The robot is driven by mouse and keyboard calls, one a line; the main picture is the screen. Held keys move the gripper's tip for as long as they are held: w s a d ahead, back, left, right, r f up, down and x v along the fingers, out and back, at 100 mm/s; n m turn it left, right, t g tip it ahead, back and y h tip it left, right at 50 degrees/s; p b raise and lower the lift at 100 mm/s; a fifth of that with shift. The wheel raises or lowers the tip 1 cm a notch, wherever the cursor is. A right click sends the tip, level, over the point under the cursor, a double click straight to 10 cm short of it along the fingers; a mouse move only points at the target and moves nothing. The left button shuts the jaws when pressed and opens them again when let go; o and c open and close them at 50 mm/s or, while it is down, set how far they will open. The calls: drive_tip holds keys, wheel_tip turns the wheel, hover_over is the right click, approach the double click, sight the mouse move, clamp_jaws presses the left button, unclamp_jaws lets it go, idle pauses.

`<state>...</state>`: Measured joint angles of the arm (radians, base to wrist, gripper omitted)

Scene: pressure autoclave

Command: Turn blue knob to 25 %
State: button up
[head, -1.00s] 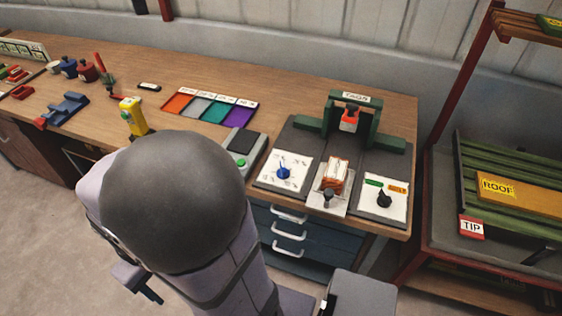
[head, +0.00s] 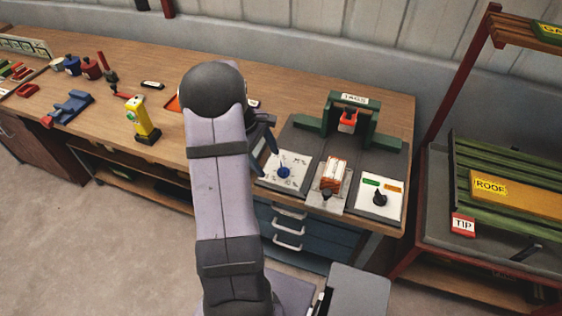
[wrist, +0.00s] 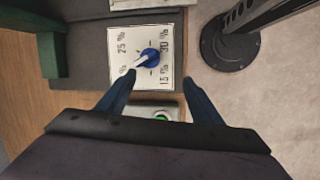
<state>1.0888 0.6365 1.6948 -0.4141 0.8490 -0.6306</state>
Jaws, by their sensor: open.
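The blue knob (head: 284,172) sits on a white dial plate (head: 297,160) at the front of the bench. In the wrist view the knob (wrist: 151,56) has a white pointer aimed down-left, below the "25 %" mark (wrist: 121,42) and toward a partly hidden mark. "30 %" and "15 %" are on the plate's other side. My gripper (wrist: 159,75) is open and empty, with its two dark blue fingers apart on either side of the knob's line. In the head view my gripper (head: 269,162) is just left of the knob, seemingly above the plate; contact is not visible.
Right of the dial plate are an orange-and-white block (head: 333,172) and a black knob (head: 380,198) on another white plate. A green TAGS frame (head: 370,128) stands behind. A device with a green button (wrist: 160,115) lies partly under my gripper.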

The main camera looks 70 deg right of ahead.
sight(283, 165)
drive_tip(key=shift+s+d+r+n+g+h, duration=0.15)
drive_tip(key=shift+d+r+n, duration=0.25)
drive_tip(key=shift+n, duration=0.95)
drive_tip(key=shift+s+d+r+n+g+h, duration=0.1)
drive_tip(key=shift+s+d+r+n, duration=0.2)
drive_tip(key=shift+n, duration=1)
drive_tip(key=shift+s+d+r+n+g+h, duration=0.1)
drive_tip(key=shift+s+d+r+n+g, duration=0.25)
drive_tip(key=shift+n, duration=1)
drive_tip(key=shift+w, duration=0.15)
drive_tip(key=shift+t, duration=0.3)
drive_tip(key=shift+p+x, duration=1.2)
drive_tip(key=shift+x, duration=2.35)
drive_tip(key=shift+c, duration=0.7)
drive_tip(key=c, duration=0.9)
